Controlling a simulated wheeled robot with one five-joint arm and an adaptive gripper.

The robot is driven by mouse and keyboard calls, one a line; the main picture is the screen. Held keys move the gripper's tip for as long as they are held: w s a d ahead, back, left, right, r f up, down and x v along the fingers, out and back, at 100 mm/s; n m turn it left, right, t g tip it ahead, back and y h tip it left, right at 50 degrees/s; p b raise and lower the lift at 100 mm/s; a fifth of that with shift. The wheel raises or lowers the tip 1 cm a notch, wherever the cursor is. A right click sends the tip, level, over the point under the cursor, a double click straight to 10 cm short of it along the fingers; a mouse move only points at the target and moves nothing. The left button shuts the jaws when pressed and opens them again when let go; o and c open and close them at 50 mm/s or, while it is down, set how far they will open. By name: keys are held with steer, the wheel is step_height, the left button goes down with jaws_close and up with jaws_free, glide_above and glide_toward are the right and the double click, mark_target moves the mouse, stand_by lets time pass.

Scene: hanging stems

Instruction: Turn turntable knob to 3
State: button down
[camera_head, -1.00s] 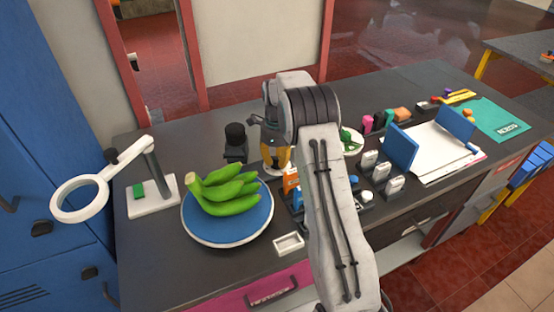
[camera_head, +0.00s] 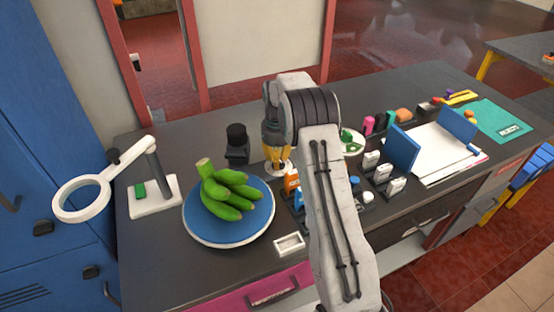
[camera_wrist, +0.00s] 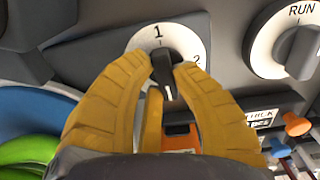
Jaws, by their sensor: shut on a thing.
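The turntable knob (camera_wrist: 167,76) is a black bar on a white round dial (camera_wrist: 191,38) in the wrist view. The dial shows 1 at the top and 2 at the right; its lower part is hidden by my fingers. The knob's white mark is at its lower end, pointing down in the picture. My gripper (camera_wrist: 163,72) has yellow fingers shut on the knob from both sides. In the head view my gripper (camera_head: 277,156) is at the dial, partly behind my arm. A blue turntable plate (camera_head: 255,229) carries green bananas (camera_head: 226,189).
A second knob (camera_wrist: 302,53) marked RUN is at the right in the wrist view. A magnifier on a stand (camera_head: 82,199) is left of the plate.

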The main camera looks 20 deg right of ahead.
steer(key=shift+f+m, duration=0.1)
steer(key=shift+m, duration=0.3)
steer(key=c, duration=1)
jaws_free()
steer(key=shift+r, duration=0.2)
step_height(320, 180, up, 12)
steer(key=shift+f, duration=0.1)
